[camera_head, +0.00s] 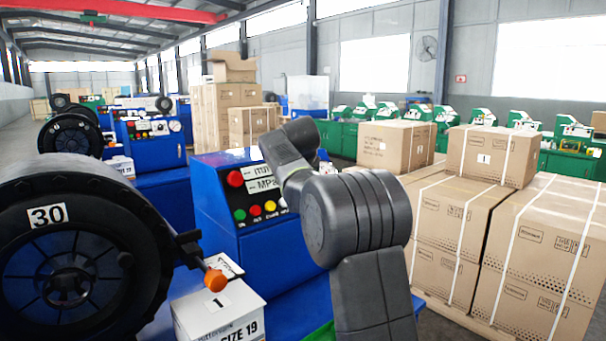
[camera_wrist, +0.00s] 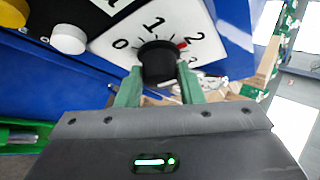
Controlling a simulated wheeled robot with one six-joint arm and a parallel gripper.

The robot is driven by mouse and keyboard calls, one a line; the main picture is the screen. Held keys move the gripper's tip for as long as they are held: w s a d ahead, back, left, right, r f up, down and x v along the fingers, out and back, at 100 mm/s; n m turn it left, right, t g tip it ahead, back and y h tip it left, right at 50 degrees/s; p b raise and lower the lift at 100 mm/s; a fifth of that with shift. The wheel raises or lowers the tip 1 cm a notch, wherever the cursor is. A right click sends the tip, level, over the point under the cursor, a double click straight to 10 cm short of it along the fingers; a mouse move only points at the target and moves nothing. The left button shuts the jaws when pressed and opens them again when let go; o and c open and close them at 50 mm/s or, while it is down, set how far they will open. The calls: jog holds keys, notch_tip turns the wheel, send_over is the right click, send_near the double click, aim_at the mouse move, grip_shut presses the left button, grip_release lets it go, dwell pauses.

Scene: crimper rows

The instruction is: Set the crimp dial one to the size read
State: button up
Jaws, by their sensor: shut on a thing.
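A black dial knob (camera_wrist: 157,56) sits on a white scale plate (camera_wrist: 122,42) in the wrist view. The numbers 0, 1 and 2 show, and a red mark (camera_wrist: 182,44) lies between 1 and 2, close to the 2. My gripper (camera_wrist: 160,72) has its green fingers on both sides of the knob, shut on it. In the head view the dial and fingers are hidden behind my arm. The blue crimper panel (camera_head: 236,189) is partly covered by my arm.
A large black round crimping head (camera_head: 66,252) marked 30 fills the left, with an orange-knobbed lever (camera_head: 214,281) near the white box. Stacked cartons (camera_head: 540,255) stand close on the right. A white button (camera_wrist: 68,38) and a yellow one (camera_wrist: 13,12) lie left of the dial.

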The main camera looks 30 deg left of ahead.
dwell(0.3)
jog(key=o, duration=1)
jog(key=v, duration=1.3)
jog(key=shift+s+d+r+b, duration=0.2)
jog(key=shift+s+b, duration=0.05)
jog(key=shift+b, duration=0.1)
jog(key=x, duration=1.4)
jog(key=shift+p, duration=0.3)
jog(key=shift+r, duration=0.1)
jog(key=shift+r, duration=0.15)
